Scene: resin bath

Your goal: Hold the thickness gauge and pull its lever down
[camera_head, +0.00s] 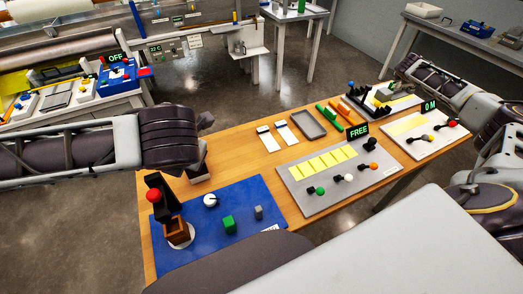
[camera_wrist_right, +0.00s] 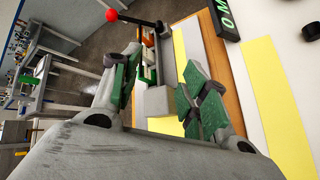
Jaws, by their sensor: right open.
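In the right wrist view, a grey upright device (camera_wrist_right: 168,62), seemingly the thickness gauge, stands beyond my right gripper. A black lever (camera_wrist_right: 140,21) with a red ball (camera_wrist_right: 112,15) reaches out from its top. My right gripper (camera_wrist_right: 158,88) is open, its green-padded fingers on either side of the gauge's lower part in the picture; I cannot tell whether they touch it. In the head view I cannot make out the gauge or the right fingertips clearly. My left gripper (camera_head: 199,166) is over the table's left side, its fingers too hidden to read.
A grey board (camera_head: 301,197) holds several coloured knobs beside a FREE sign (camera_head: 358,129). A "0 M" display (camera_head: 430,105) stands at right; a grey tray (camera_head: 309,122) lies mid-table.

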